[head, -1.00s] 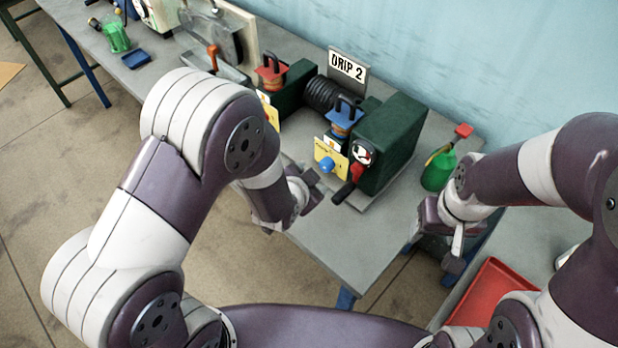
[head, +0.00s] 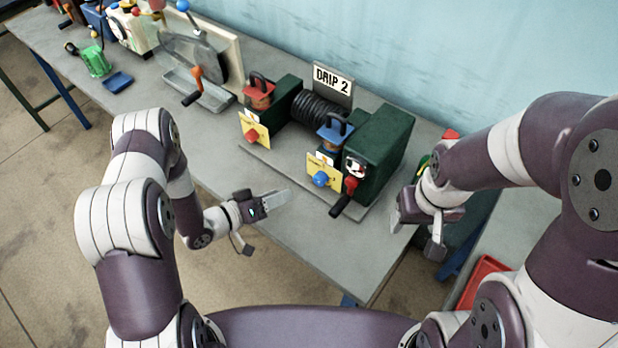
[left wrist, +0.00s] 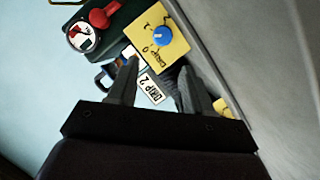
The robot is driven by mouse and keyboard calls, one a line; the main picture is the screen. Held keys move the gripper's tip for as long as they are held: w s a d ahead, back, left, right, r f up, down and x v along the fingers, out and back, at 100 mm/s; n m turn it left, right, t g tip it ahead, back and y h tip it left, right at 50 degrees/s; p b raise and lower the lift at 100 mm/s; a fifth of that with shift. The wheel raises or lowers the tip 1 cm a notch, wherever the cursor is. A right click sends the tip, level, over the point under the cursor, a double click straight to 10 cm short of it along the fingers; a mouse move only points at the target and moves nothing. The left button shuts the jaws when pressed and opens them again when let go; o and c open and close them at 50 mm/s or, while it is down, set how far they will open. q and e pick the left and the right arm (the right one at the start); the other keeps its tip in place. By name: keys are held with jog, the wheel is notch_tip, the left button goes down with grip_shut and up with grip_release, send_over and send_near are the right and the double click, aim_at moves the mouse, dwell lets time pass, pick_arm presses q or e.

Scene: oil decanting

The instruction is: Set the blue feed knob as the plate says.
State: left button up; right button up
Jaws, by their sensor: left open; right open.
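The plate (head: 332,78) reads "DRIP 2" and stands behind the machine; it also shows in the left wrist view (left wrist: 151,88). The blue feed knob (head: 320,179) sits on a yellow card on the machine's front; it also shows in the left wrist view (left wrist: 163,36), beyond my fingertips. The card's marks and the knob's setting are too small to read surely. My left gripper (head: 278,200) is open and empty, left of the blue knob and apart from it. My right gripper (head: 400,214) is open at the machine's right, touching nothing that I can see.
A red knob (head: 252,135) sits on another yellow card to the left. A red crank with a black handle (head: 341,206) projects just right of the blue knob. A green housing (head: 382,145) stands behind it. The front of the bench (head: 330,245) is clear.

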aim_at(316, 180)
pick_arm(q)
jog(key=p+x, duration=0.2)
jog(key=x, duration=0.9)
jog(key=shift+a, duration=0.1)
jog(key=shift+w+d+f, duration=0.15)
jog(key=shift+d, duration=0.15)
jog(key=shift+w+d, duration=0.1)
jog(key=shift+w, duration=0.05)
jog(key=shift+w+f, duration=0.1)
jog(key=shift+f, duration=0.05)
jog(key=c, duration=0.8)
